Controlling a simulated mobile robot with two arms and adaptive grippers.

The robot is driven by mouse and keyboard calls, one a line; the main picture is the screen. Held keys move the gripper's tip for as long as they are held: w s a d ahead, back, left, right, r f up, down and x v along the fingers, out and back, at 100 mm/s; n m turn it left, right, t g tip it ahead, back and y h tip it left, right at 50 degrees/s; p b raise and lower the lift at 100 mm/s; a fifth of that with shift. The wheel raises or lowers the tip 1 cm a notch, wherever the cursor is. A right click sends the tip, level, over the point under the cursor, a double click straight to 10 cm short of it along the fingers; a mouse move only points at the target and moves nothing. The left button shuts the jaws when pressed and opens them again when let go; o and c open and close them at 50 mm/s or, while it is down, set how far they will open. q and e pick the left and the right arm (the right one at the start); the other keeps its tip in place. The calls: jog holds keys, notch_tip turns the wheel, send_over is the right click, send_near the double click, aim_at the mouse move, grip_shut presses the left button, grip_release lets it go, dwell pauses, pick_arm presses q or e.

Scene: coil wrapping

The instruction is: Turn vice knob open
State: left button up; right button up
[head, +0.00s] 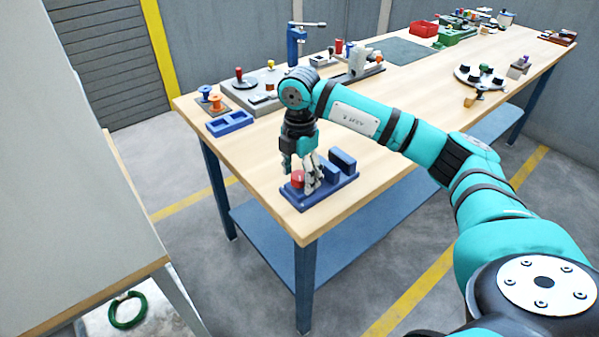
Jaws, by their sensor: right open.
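A blue vice (342,160) with upright jaw blocks and a base plate sits at the near corner of the wooden table. A red knob (298,178) is at the left end of the vice. My right gripper (308,185) points down over the vice, just right of the knob, with its fingers at knob height. It is open. I cannot tell whether a finger touches the knob. The fingers hide part of the vice between knob and jaws. My left gripper is not in view.
The wooden table (250,165) has bare room left of and behind the vice. A blue tray (230,123), orange and blue spools (217,103) and a grey fixture plate (255,90) stand farther back. A green coil (127,310) lies low at the left.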

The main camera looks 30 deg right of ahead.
jog(key=c, duration=1.2)
